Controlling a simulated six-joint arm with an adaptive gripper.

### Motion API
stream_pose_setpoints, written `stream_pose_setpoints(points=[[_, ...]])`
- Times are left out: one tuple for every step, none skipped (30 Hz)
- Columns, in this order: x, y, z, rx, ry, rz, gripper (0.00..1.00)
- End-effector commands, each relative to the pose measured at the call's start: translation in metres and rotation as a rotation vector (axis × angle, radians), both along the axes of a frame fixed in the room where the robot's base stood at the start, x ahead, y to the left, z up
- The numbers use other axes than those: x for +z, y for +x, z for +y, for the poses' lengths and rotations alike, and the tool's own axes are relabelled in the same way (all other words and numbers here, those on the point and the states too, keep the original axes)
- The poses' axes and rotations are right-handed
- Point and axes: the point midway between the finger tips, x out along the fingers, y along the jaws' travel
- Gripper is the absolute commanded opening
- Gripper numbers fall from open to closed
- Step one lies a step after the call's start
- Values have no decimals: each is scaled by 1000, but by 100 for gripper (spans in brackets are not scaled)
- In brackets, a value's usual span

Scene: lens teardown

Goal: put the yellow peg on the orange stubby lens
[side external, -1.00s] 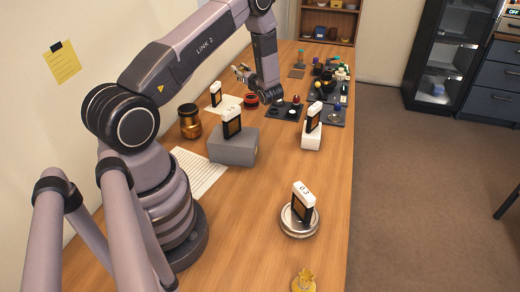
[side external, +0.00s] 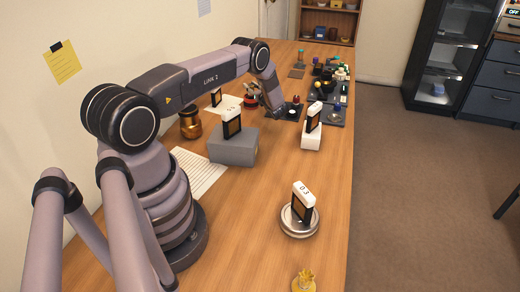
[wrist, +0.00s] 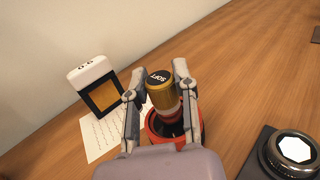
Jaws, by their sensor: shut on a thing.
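My gripper (wrist: 161,92) is shut on a gold-brown cylinder (wrist: 160,97) with a lettered black top. The cylinder is over a red ring-like part (wrist: 154,130) with a dark inside; I cannot tell whether they touch. In the side view my gripper (side external: 250,90) is low at that red part. A small yellow-topped piece, likely the yellow peg (side external: 318,84), stands among dark parts at the far right. An orange-brown stubby lens (side external: 190,121) stands on the table left of the grey block; I cannot tell for sure that it is the task's lens.
A grey block (side external: 232,148), a white block (side external: 311,140) and a round silver stand (side external: 299,223) each carry a white-topped card. Dark trays hold several parts. In the wrist view a black lens (wrist: 291,150) lies at right.

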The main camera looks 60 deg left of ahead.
Motion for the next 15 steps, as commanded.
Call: stream_pose_setpoints(points=[[0,0,0,0,0,0,0],[0,0,0,0,0,0,0],[0,0,0,0,0,0,0],[0,0,0,0,0,0,0],[0,0,0,0,0,0,0],[0,0,0,0,0,0,0],[-1,0,0,0,0,0,0],[-2,0,0,0,0,0,0],[-3,0,0,0,0,0,27],[-2,0,0,0,0,0,31],[-2,0,0,0,0,0,35],[-2,0,0,0,0,0,40],[-2,0,0,0,0,0,44],[-2,0,0,0,0,0,48],[-2,0,0,0,0,0,52]])
